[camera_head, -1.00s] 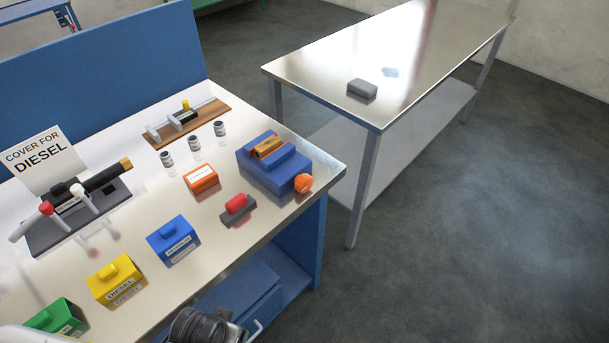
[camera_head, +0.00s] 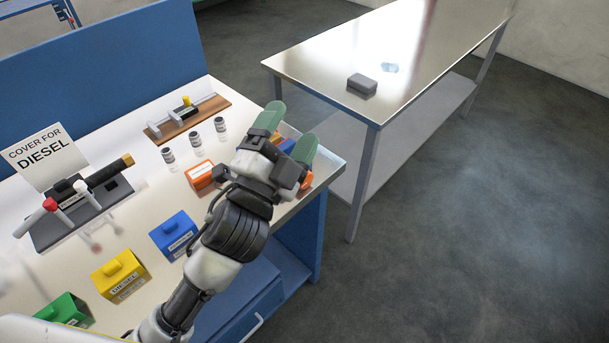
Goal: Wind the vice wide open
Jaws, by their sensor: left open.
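The blue vice (camera_head: 288,146) sits at the right end of the metal-topped bench, mostly hidden behind my left gripper. Its orange knob (camera_head: 307,180) shows at the front right, beside the gripper's lower finger. A little of the brownish piece between the jaws shows between my fingers, but the gap of the jaws cannot be seen. My left gripper (camera_head: 289,131) is open, its two green-tipped fingers apart over the vice. I cannot tell whether it touches the vice. My right gripper is not in view.
An orange box (camera_head: 200,175), blue box (camera_head: 174,236), yellow box (camera_head: 121,275) and green box (camera_head: 64,311) line the bench. Small jars (camera_head: 195,139) stand behind. A lever stand (camera_head: 75,215) is at left. A second table (camera_head: 400,60) bears a grey block (camera_head: 362,84).

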